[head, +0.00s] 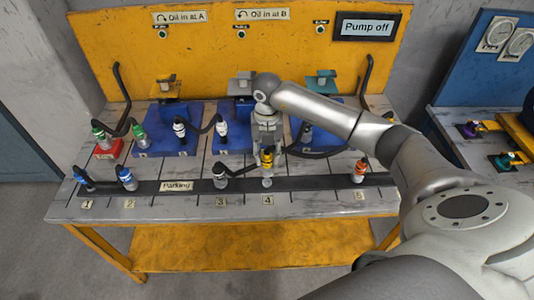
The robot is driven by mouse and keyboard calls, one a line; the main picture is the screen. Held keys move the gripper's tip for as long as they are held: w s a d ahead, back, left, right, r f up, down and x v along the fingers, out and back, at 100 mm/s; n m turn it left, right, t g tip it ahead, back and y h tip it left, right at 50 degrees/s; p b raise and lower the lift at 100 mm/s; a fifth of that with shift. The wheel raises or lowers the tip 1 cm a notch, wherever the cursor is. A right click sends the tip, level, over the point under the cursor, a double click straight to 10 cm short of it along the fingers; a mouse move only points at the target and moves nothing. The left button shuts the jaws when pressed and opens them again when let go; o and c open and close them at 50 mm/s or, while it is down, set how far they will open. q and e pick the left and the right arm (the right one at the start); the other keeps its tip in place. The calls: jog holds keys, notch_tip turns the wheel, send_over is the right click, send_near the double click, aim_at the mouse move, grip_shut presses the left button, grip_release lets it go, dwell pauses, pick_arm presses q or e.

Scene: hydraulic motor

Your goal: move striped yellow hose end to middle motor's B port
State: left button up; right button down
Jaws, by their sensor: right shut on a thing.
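The yellow-banded hose end (267,158) stands upright at the parking strip's spot 4, between the fingers of my right gripper (267,154). My right gripper points down and is shut on it. I cannot tell whether the hose end is seated or slightly raised; stripes are too small to make out. The middle motor's blue base (235,142) lies behind, with its grey motor part (243,83) at the back. A white-banded hose end (222,129) stands on that base's left side. My right gripper and arm cover the base's right side, so the B port is hidden. My left gripper is not in view.
The black parking strip (320,183) also holds blue hose ends (127,180), a dark grey one (220,178) and an orange one (359,172). Green hose ends (140,134) stand at the left. A "Pump off" sign (367,28) hangs on the yellow back panel.

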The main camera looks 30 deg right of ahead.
notch_tip(320, 180, up, 8)
jog(key=p, duration=0.4)
jog(key=shift+f, duration=0.25)
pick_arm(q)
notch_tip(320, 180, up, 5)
pick_arm(e)
jog(key=shift+f, duration=0.1)
